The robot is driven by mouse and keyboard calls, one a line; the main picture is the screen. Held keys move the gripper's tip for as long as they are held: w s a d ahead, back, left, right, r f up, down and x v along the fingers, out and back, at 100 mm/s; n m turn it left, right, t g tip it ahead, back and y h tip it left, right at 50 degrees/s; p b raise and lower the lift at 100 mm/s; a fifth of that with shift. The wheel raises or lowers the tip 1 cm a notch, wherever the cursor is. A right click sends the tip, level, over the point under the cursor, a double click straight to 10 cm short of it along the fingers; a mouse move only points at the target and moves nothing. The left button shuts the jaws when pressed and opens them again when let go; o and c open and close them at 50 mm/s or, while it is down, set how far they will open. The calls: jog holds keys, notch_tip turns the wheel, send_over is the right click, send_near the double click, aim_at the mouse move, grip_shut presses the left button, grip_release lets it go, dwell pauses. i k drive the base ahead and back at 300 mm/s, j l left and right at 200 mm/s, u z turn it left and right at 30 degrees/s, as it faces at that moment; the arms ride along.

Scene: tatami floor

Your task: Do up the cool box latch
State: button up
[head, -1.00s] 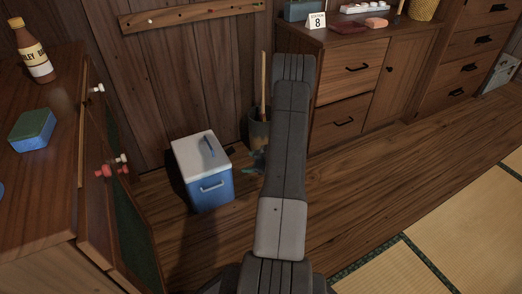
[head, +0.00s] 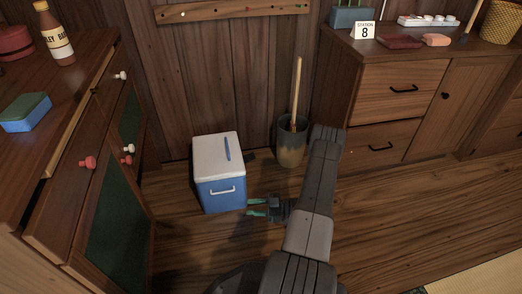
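The cool box (head: 223,192) stands upright on the wooden floor, with a blue body and a white lid (head: 213,148) that looks down. A thin blue bar (head: 227,148) shows on the right part of the lid; I cannot tell whether it is the latch. A pale handle (head: 222,190) is on the front face. The box's right side is mostly hidden. My gripper (head: 257,207) is low, just right of the box's front right edge, its green fingers pointing left towards it. The fingers are apart with nothing seen between them. I cannot tell whether they touch the box.
A dark bucket (head: 291,148) with a wooden handle stands behind my arm, against the wall. A drawer cabinet (head: 400,92) is on the right. Floor in front is clear.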

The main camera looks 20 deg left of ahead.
aim_at(249, 158)
jog(key=i+l+u, duration=0.25)
jog(key=i, duration=0.35)
jog(key=i+l+u, duration=0.2)
jog(key=i+l, duration=0.3)
jog(key=i, duration=0.05)
